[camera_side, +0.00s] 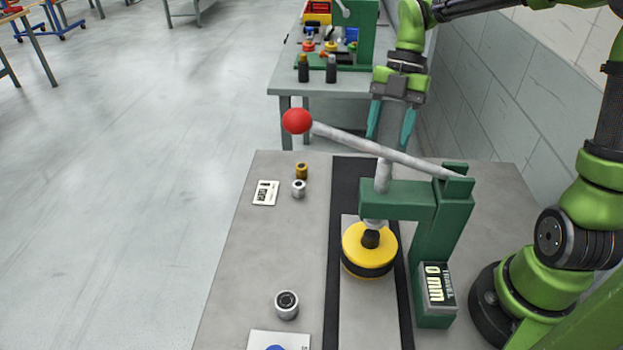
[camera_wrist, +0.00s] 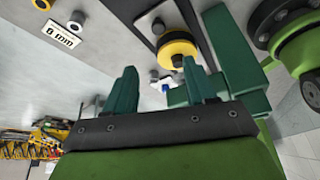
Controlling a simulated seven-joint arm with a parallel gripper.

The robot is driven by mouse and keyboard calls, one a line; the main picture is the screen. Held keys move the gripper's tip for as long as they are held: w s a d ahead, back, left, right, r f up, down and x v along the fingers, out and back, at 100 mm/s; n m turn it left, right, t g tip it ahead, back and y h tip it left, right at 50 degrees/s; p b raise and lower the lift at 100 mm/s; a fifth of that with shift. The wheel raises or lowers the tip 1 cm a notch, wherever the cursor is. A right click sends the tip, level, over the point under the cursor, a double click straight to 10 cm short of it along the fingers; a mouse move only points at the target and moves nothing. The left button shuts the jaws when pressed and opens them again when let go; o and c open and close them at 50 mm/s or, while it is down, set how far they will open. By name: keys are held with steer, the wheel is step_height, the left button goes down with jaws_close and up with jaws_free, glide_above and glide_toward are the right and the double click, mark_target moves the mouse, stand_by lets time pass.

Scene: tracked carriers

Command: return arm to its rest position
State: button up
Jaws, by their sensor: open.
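My gripper (camera_side: 391,128) is open, with two teal fingers pointing down behind the green lever press (camera_side: 408,203). In the side view, the press's grey lever (camera_side: 385,152) passes in front of the gripper and ends in a red ball (camera_side: 296,121) at the left. A yellow and black round carrier (camera_side: 370,243) stands on the track under the press ram. The carrier also shows in the wrist view (camera_wrist: 177,47), beyond the fingers and apart from them.
A brass bushing (camera_side: 301,170), a steel bushing (camera_side: 299,188) and a label card (camera_side: 265,193) lie left of the track. A metal cylinder (camera_side: 287,305) stands nearer the front. A display (camera_side: 435,286) reads 0 mm. A wall (camera_side: 487,90) rises at the right; another bench (camera_side: 295,84) stands behind.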

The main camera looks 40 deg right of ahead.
steer(key=shift+d+r, duration=0.1)
steer(key=shift+r, duration=0.15)
steer(key=s+a+r+m+t+h, duration=0.1)
steer(key=s+m+t, duration=0.3)
steer(key=m, duration=0.9)
steer(key=s+a+r+m+t+h, duration=0.1)
steer(key=s+r+m+t, duration=0.2)
steer(key=m, duration=1)
steer(key=shift+s+a+r+m+t, duration=0.35)
steer(key=shift+s+t, duration=0.65)
steer(key=shift+s, duration=0.6)
